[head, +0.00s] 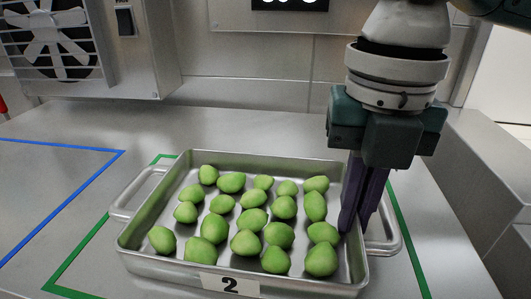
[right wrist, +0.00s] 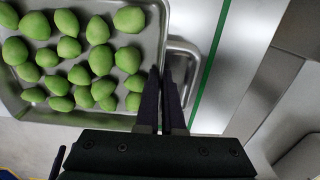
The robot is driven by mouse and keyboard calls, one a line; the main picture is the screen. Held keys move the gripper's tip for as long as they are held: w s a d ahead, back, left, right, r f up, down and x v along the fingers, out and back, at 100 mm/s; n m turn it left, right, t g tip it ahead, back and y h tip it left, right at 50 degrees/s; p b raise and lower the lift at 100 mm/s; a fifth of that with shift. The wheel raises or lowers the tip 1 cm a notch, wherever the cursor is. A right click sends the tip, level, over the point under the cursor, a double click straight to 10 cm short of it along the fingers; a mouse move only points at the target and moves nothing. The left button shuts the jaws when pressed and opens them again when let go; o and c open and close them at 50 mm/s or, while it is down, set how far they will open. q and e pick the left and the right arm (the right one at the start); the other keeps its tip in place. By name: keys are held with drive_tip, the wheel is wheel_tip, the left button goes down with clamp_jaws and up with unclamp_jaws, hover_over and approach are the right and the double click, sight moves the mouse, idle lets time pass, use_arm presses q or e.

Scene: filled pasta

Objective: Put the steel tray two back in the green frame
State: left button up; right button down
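Steel tray two (head: 190,275) is a shallow metal tray with a side handle at each end and a "2" label on its front. It holds several green filled pasta pieces (head: 252,220). The green frame (head: 82,251) is a line on the worktop; parts show left, front and right of the tray, and the tray hides the rest. My right gripper (head: 354,228) points down at the tray's right wall, one finger on each side, closed on it. In the right wrist view the fingers (right wrist: 161,78) meet the wall beside the right handle. My left gripper is not in view.
A blue line (head: 70,210) marks another area at the left. A metal housing with a fan (head: 55,45) stands at the back left. A raised metal block (head: 480,170) borders the right side. The worktop behind the tray is clear.

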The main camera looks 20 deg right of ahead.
drive_tip(key=c, duration=1.5)
unclamp_jaws()
drive_tip(key=o, duration=0.5)
drive_tip(key=shift+c, duration=0.2)
wheel_tip(320, 180, up, 12)
drive_tip(key=p, duration=0.3)
drive_tip(key=shift+r+p, duration=0.15)
drive_tip(key=shift+p, duration=0.15)
drive_tip(key=shift+a, duration=0.1)
